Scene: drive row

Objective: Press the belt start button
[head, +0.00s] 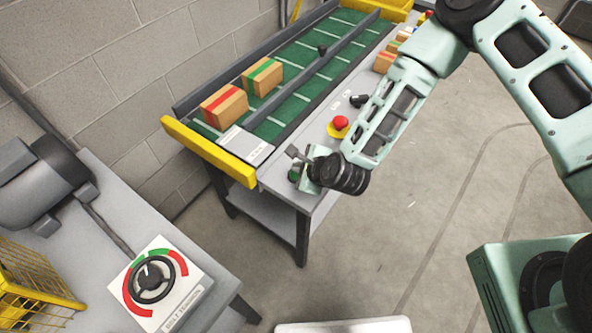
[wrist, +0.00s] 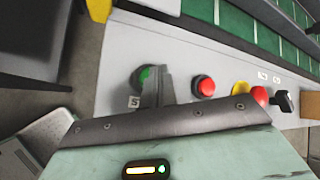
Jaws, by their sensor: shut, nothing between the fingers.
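The green button (wrist: 144,76), with a small label marked "S" beside it, sits on the grey edge of the belt table. It is partly hidden by my fingers in the wrist view; its green also shows in the head view (head: 294,174), beside my gripper. My gripper (head: 296,153) is shut and empty, its fingers (wrist: 156,84) just over or beside the green button. I cannot tell whether they touch it. A red button (wrist: 204,86) sits to the right of the fingers in the wrist view.
A red mushroom button on yellow (head: 340,123) and a black switch (head: 358,100) sit farther along the table edge. Boxes (head: 224,105) stand on the green belt (head: 300,55). A side table with a dial (head: 152,280) is at lower left.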

